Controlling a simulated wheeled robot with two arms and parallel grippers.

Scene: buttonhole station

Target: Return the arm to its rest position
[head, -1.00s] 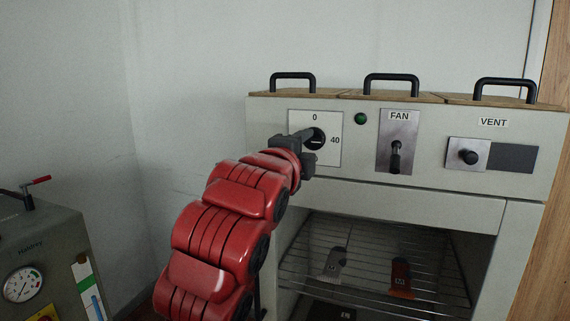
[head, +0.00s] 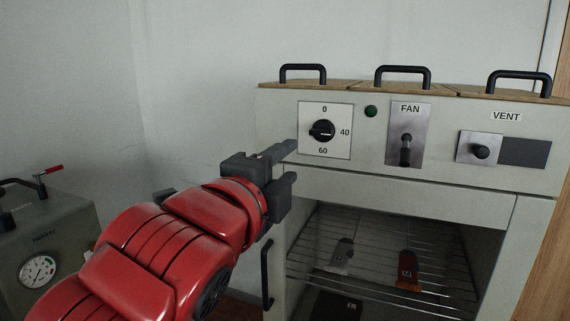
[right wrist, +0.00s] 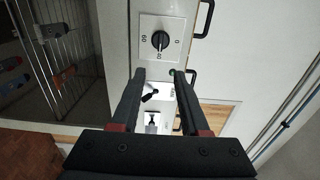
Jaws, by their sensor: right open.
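My right gripper (head: 288,164), on its red arm, is open and empty. It hangs in front of the oven's front panel, below and left of the dial (head: 322,131), and is apart from it. The dial has a black knob on a white plate marked 0, 40 and 60; its pointer seems to face 40. In the right wrist view the two open fingers (right wrist: 160,75) have nothing between them, and the dial (right wrist: 160,41) lies beyond their tips. My left gripper is not in view.
The panel also bears a green lamp (head: 371,111), a FAN lever (head: 405,150) and a VENT slider knob (head: 481,152). Below is an open chamber with a wire rack (head: 375,262) holding tagged items. A vertical black handle (head: 266,275) stands near my arm. A gauge machine (head: 50,245) stands at left.

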